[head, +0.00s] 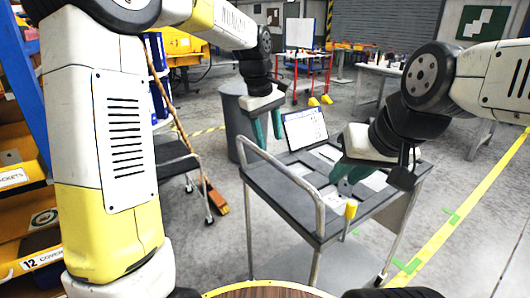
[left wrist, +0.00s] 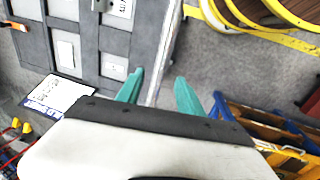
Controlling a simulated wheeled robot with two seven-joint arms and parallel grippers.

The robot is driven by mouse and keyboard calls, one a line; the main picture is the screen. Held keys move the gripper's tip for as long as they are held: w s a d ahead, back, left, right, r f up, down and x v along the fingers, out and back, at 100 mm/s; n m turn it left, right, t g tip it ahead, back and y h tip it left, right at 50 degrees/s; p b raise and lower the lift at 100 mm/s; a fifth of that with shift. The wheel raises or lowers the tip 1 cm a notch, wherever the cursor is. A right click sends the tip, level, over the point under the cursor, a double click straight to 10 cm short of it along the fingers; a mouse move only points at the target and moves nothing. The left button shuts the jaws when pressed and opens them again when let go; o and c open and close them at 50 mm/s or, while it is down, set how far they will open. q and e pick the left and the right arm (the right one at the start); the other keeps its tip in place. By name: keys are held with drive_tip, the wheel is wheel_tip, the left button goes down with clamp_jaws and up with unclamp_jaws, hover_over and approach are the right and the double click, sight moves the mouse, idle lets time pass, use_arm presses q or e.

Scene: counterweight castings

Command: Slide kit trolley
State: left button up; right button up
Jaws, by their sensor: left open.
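The kit trolley (head: 290,200) is a dark grey cart in the middle of the head view, with a recessed top holding pale cards and a light metal push rail (head: 285,170) along its near left side. My left gripper (head: 267,132) is open, its teal fingers pointing down at the rail's far end. In the left wrist view the rail (left wrist: 166,50) runs between the two fingertips (left wrist: 158,80); I cannot tell if either touches it. My right gripper (head: 346,174) is over the trolley's right part, its teal fingers partly hidden by its own wrist.
A white printed board (head: 305,128) stands at the trolley's far edge. A yellow-handled item (head: 351,209) is at its near right edge. A grey bin (head: 232,115) stands behind, a black cart (head: 178,160) to the left. Floor at right is open beside a yellow line (head: 460,210).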

sight(273, 159)
use_arm(q)
drive_tip(key=f, duration=0.5)
drive_tip(key=d+f, duration=0.1)
drive_tip(key=f, duration=0.1)
drive_tip(key=shift+w+d+f, duration=0.1)
drive_tip(key=shift+w+f, duration=0.1)
drive_tip(key=shift+w, duration=0.2)
clamp_jaws()
idle(1.0)
